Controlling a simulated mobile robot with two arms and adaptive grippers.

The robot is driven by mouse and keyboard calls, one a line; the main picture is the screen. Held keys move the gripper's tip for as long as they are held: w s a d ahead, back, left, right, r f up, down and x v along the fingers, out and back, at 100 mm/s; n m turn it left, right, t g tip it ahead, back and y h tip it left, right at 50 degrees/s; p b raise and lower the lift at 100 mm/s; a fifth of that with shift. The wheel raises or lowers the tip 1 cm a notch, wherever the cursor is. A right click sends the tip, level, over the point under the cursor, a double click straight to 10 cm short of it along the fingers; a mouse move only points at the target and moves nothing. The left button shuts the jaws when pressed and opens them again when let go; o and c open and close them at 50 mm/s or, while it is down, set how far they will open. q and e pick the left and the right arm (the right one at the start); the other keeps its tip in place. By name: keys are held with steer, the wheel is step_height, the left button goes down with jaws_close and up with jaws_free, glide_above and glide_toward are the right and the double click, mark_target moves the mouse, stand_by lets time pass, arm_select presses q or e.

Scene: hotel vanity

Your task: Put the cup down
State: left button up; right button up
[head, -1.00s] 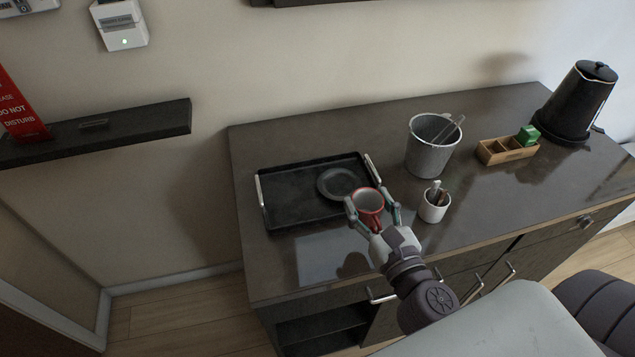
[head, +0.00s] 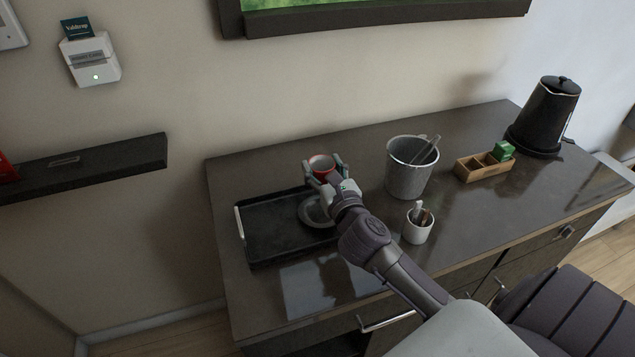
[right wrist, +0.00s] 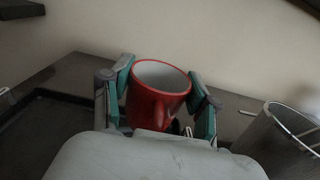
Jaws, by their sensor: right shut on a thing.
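A red cup (head: 322,164) with a pale inside is held upright between the fingers of my right gripper (head: 324,178). In the right wrist view the red cup (right wrist: 158,95) stands between the two teal-padded fingers (right wrist: 160,100). In the head view the cup shows above the far right part of the black tray (head: 268,262); its exact height cannot be told. A dark round saucer (head: 312,212) lies on the tray, partly hidden by my right gripper. My left gripper is not in view.
A grey metal bucket (head: 408,178) with tongs stands right of the tray. A white holder (head: 417,229) with sticks is in front of it. A wooden box (head: 480,168) and a black kettle (head: 546,118) stand farther right. The counter's (head: 290,152) back strip is clear.

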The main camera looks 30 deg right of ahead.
steer(key=shift+w+a+f, duration=0.35)
steer(key=shift+w+f, duration=0.1)
steer(key=shift+w, duration=0.1)
step_height(320, 180, down, 4)
steer(key=shift+r+b, duration=0.25)
steer(key=shift+b, duration=0.2)
steer(key=shift+f, duration=0.2)
steer(key=shift+f+b, duration=0.3)
steer(key=shift+f, duration=0.35)
steer(key=o, duration=1.2)
steer(key=shift+o, duration=0.2)
